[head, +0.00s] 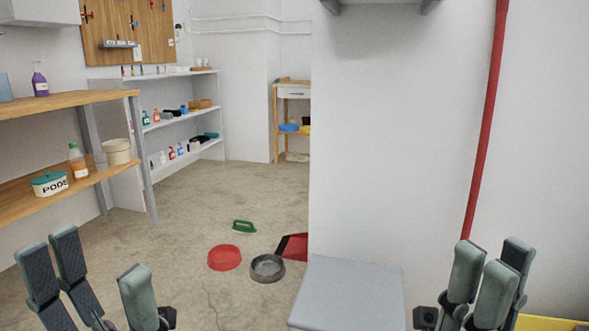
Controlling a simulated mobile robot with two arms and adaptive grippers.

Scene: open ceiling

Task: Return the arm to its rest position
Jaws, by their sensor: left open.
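My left gripper (97,268) is at the bottom left of the head view. Its fingers point up and stand well apart, open, with nothing between them. My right gripper (493,270) is at the bottom right, in front of the white wall. Its fingers also point up but overlap in this view, so I cannot tell how far apart they are. I see no object in it. Both wrists are mostly cut off by the lower edge.
A wooden shelf unit (98,97) with bottles and tubs stands at the left. A red bowl (224,257), a grey bowl (267,267) and a green brush (243,227) lie on the floor. A grey box-like surface (350,290) is between my grippers. A red pipe (487,120) runs down the wall.

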